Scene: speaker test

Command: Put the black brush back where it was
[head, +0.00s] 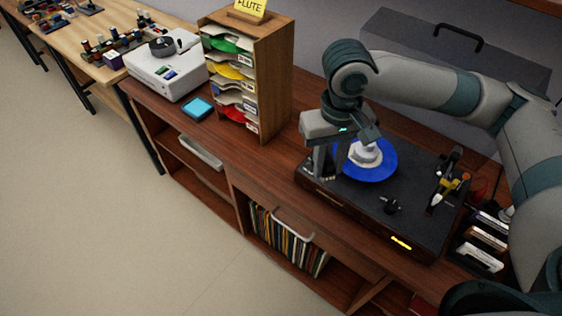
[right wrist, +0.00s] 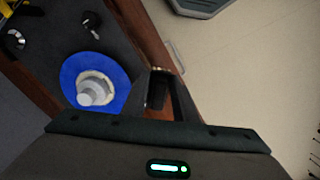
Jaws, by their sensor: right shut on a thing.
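My right gripper (head: 325,172) is over the left end of the turntable (head: 415,205), beside the blue record (head: 378,172). In the right wrist view its fingers (right wrist: 160,98) are shut on a dark block, the black brush (right wrist: 157,92). The fingers hide much of the brush in the head view. I cannot tell whether the brush touches the turntable. A pale stepped weight (head: 366,153) sits on the middle of the record. My left gripper is not in view.
A wooden sorter (head: 275,80) with coloured sleeves stands left of the turntable. A white player (head: 165,70) and a blue square pad (head: 198,109) are farther left. Small cases (head: 480,240) stand at the right. Records (head: 285,240) fill a shelf below. The wood between sorter and turntable is clear.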

